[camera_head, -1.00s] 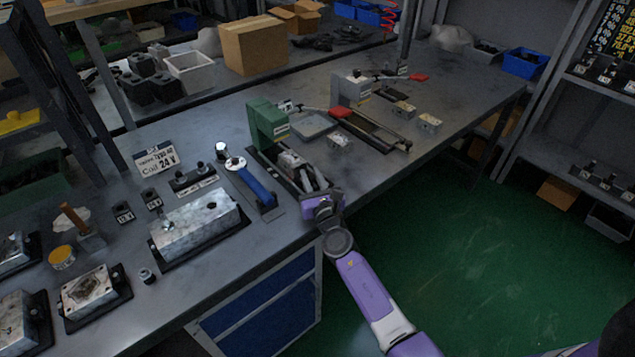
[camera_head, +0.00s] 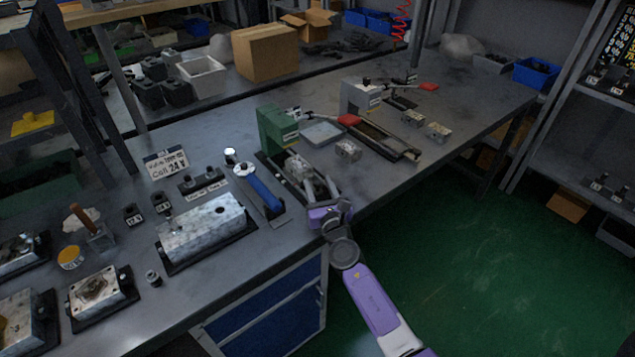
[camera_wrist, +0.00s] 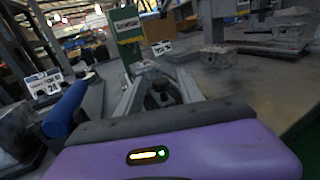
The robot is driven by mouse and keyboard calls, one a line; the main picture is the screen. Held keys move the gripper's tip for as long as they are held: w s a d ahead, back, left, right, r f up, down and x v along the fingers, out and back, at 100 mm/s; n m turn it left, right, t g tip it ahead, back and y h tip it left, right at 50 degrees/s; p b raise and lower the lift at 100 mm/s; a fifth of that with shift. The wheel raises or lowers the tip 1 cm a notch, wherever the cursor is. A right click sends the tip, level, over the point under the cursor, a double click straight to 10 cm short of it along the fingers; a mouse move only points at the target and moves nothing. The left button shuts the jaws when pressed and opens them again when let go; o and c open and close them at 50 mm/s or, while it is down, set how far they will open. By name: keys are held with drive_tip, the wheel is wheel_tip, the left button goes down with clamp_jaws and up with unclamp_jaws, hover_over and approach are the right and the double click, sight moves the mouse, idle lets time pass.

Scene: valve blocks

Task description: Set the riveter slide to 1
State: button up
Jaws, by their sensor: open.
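A green upright machine (camera_head: 275,128) with a white label stands at the back of a dark rail-like base on the bench. I take it to be the riveter; its label is too small to read. It also shows ahead in the wrist view (camera_wrist: 126,32). A grey metal block (camera_head: 298,166) sits on the base in front of it. My gripper (camera_head: 317,186) is open over the front end of this base, pointing toward the green machine. In the wrist view its fingers (camera_wrist: 158,80) lie either side of a dark part. Contact and the slide's setting cannot be made out.
A blue-handled tool (camera_head: 260,190) lies close on the left, with a large metal block (camera_head: 203,232) beyond it. The bench's front edge is below my gripper.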

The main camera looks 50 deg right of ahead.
drive_tip(key=v, duration=0.6)
drive_tip(key=shift+s, duration=0.1)
drive_tip(key=shift+c, duration=0.2)
drive_tip(key=shift+s+d, duration=0.1)
drive_tip(key=c, duration=0.3)
drive_tip(key=shift+m+g+h, duration=0.4)
drive_tip(key=shift+g+h, duration=0.1)
drive_tip(key=shift+g, duration=0.1)
drive_tip(key=s+d, duration=0.2)
drive_tip(key=s, duration=0.1)
drive_tip(key=s+f, duration=0.1)
drive_tip(key=s, duration=0.1)
drive_tip(key=shift+s+d, duration=0.1)
drive_tip(key=shift+d, duration=0.3)
clamp_jaws()
drive_tip(key=s+a+r+n+t+y, duration=0.2)
drive_tip(key=s+a+r+n+y, duration=0.1)
drive_tip(key=s+a+n+y, duration=0.15)
drive_tip(key=shift+m+y, duration=0.35)
drive_tip(key=shift+m, duration=0.2)
drive_tip(key=x, duration=0.8)
drive_tip(key=p+x, duration=0.1)
drive_tip(key=x, duration=0.4)
drive_tip(key=shift+w+a+f, duration=0.1)
drive_tip(key=shift+a+f, duration=0.05)
drive_tip(key=shift+a, duration=0.1)
